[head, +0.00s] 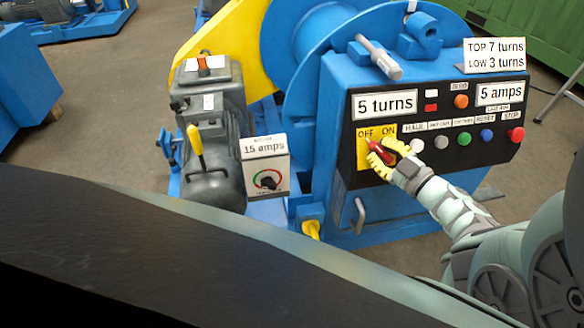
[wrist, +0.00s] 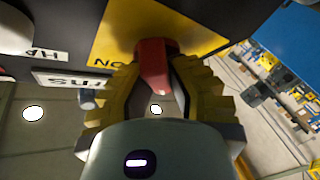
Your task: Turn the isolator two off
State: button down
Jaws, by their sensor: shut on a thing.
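A red isolator handle (head: 376,147) sits on a yellow plate (head: 361,155) marked OFF on the left and ON on the right, on the black front of a blue control box. My gripper (head: 381,156), with yellow ribbed fingers, is shut on the red handle from the right. In the wrist view the handle (wrist: 153,62) lies between the two fingers, in front of the yellow plate (wrist: 118,32). The fingers cover part of the handle, and I cannot tell for sure which mark it points to. No number for the isolator is readable.
Several coloured buttons, among them a white (head: 417,145) and a red (head: 516,134) one, sit right of the handle. A "5 turns" display (head: 385,104) is above it. A grey dial box (head: 268,180) reading "15 amps" and a yellow lever (head: 196,140) stand to the left.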

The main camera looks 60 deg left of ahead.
jog(key=shift+f+n+g, duration=0.1)
jog(key=shift+n+g, duration=0.2)
jog(key=shift+n, duration=0.1)
jog(key=c, duration=0.9)
grip_release()
jog(key=shift+a, duration=0.1)
jog(key=d, duration=1.2)
jog(key=shift+w, duration=0.2)
